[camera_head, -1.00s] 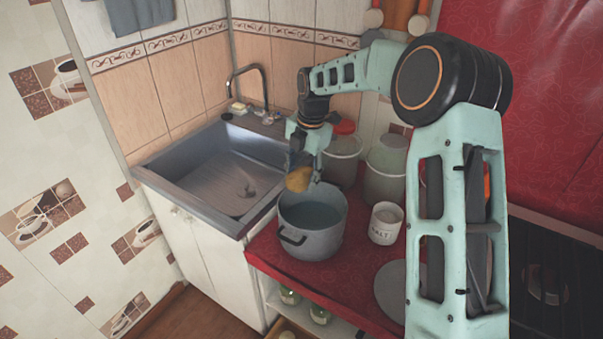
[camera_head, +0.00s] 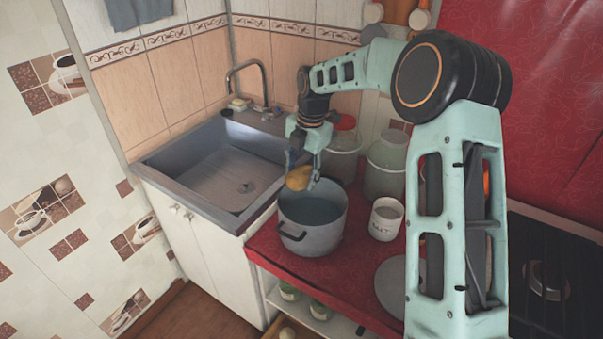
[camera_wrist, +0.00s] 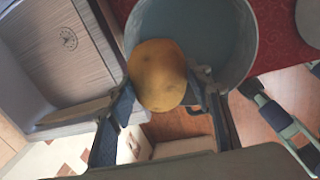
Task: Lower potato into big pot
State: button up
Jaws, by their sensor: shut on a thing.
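The potato (camera_head: 298,178) is yellow-brown and rounded. My gripper (camera_head: 302,172) is shut on it and holds it over the back left part of the big pot's opening. The big pot (camera_head: 314,238) is grey metal with a dark side handle and stands on the red counter. In the wrist view the potato (camera_wrist: 158,74) sits between the two fingers and overlaps the near rim of the pot (camera_wrist: 250,50). The pot's inside looks grey-blue; part of it is hidden behind the potato.
The metal sink (camera_head: 222,172) lies left of the pot. A white mug (camera_head: 385,222) stands on the red counter (camera_head: 300,268) to the right, with lidded jars (camera_head: 386,172) behind. A round grey disc (camera_head: 388,288) lies at the front right, partly behind my arm.

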jog(key=shift+f+b, duration=3.25)
jog(key=shift+f, duration=3.1)
jog(key=shift+f+b, duration=1.4)
jog(key=shift+f, duration=1.1)
jog(key=o, duration=1.3)
